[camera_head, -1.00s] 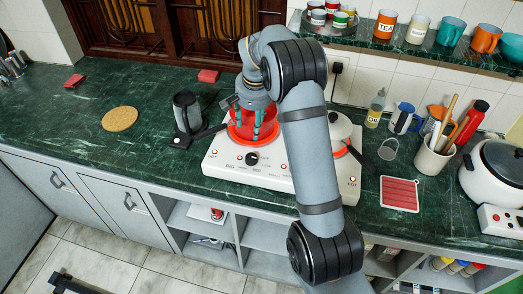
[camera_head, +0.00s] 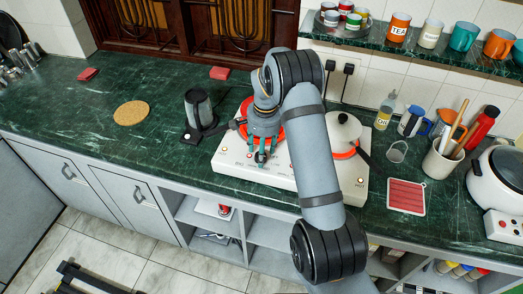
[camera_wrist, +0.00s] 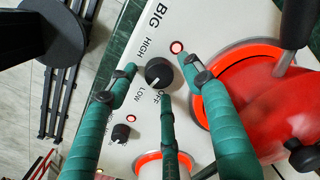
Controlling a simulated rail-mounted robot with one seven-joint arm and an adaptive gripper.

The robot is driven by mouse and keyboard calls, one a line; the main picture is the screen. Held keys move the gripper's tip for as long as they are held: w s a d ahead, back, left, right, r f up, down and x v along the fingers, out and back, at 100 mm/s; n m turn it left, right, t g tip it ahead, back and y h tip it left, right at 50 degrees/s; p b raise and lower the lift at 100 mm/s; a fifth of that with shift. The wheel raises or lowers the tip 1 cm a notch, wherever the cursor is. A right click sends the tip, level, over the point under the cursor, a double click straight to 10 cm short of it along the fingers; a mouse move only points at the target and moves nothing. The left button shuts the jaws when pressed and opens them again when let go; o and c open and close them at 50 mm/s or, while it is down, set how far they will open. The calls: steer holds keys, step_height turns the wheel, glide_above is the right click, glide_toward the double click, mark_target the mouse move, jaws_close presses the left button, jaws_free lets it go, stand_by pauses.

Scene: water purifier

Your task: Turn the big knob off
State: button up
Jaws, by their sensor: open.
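The big knob (camera_wrist: 159,71) is a round black dial in the wrist view, beside the printed words BIG, HIGH, OFF and LOW. A pale mark shows on its lower edge, toward the OFF and LOW side; I cannot tell its exact setting. My gripper (camera_wrist: 158,76) has its green fingers spread around the knob, two at its sides and one below. I cannot tell whether they touch it. In the head view my gripper (camera_head: 261,157) is over the front panel of the white stove (camera_head: 285,178) and hides the big knob.
A red pot (camera_wrist: 255,105) sits on a glowing burner beside my fingers. A smaller black knob (camera_wrist: 121,132) is nearby.

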steer(key=shift+f, duration=0.25)
steer(key=shift+c, duration=0.5)
steer(key=shift+r, duration=0.1)
steer(key=c, duration=1.1)
